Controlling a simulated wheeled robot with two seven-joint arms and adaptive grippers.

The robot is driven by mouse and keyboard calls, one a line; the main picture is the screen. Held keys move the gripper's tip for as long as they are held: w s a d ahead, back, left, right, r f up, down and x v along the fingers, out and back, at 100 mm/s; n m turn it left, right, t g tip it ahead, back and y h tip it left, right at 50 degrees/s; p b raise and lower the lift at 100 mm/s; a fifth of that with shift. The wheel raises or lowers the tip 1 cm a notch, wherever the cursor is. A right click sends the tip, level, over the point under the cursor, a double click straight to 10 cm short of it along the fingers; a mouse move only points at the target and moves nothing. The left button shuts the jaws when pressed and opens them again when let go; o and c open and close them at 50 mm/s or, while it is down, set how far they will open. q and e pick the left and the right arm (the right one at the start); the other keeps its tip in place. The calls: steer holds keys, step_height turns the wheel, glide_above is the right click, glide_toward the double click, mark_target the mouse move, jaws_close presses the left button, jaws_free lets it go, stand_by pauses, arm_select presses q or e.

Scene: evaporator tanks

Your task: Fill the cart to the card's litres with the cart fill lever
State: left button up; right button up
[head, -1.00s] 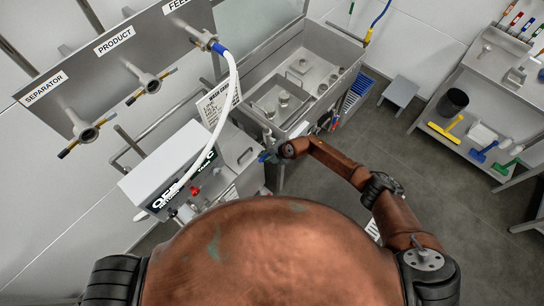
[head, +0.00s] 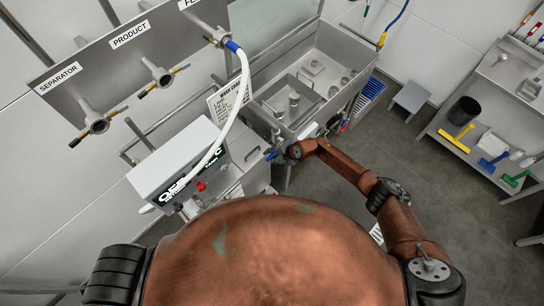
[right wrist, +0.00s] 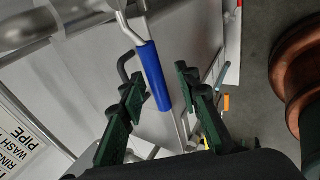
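A lever with a blue grip (right wrist: 152,75) shows in the right wrist view, on a bent metal rod. I take it as the cart fill lever; its blue end also shows in the head view (head: 272,155). My right gripper (right wrist: 160,92) is open, its green fingers on either side of the blue grip, with gaps visible. My left gripper is out of view.
A white hose (head: 242,100) runs from the feed port down to the cart. A steel sink (head: 300,85) stands behind my right gripper. A small grey stool (head: 411,96) and a shelf with tools (head: 465,140) stand to the right. Floor between is clear.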

steer(key=v, duration=1.2)
steer(key=shift+f, duration=0.1)
